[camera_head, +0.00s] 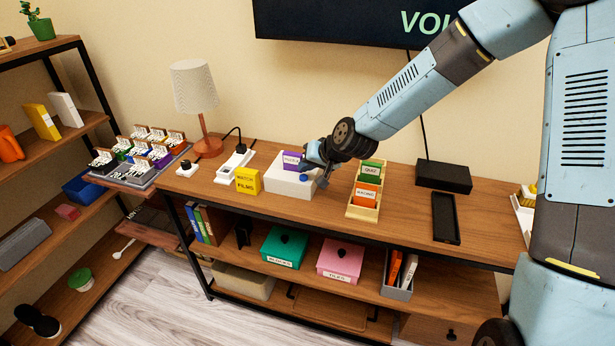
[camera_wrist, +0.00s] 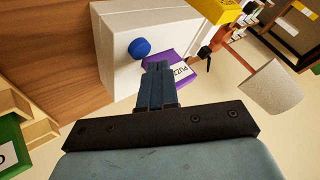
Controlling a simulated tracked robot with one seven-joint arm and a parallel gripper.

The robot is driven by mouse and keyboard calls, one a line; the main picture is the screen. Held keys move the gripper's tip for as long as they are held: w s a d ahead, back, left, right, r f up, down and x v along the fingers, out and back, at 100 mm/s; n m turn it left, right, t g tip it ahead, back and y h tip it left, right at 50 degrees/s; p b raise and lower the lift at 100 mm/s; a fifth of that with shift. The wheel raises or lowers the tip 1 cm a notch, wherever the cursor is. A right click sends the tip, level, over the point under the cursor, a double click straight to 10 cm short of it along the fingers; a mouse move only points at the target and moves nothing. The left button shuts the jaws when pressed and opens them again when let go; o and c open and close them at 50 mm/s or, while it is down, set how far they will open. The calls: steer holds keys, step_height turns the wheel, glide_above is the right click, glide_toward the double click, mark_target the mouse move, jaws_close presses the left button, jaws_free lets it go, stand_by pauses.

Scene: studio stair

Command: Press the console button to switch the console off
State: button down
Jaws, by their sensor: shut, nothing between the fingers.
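The console is a white box (camera_head: 278,182) on the wooden sideboard, with a round blue button (camera_head: 303,178) on its top. In the wrist view the white box (camera_wrist: 112,62) and the blue button (camera_wrist: 139,47) show clearly, the button standing proud of the top. My gripper (camera_head: 320,179) is over the right part of the console, close to the button. In the wrist view its fingers (camera_wrist: 157,72) are shut together and empty. Their tips appear just beside the button, overlapping a purple box (camera_wrist: 170,68) in the picture. I see no contact with the button.
A lamp (camera_head: 196,92) and power strip (camera_head: 234,165) are farther left; a black box (camera_head: 443,177) is right.

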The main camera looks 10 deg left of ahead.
mark_target(307, 177)
steer(key=shift+r, duration=2.5)
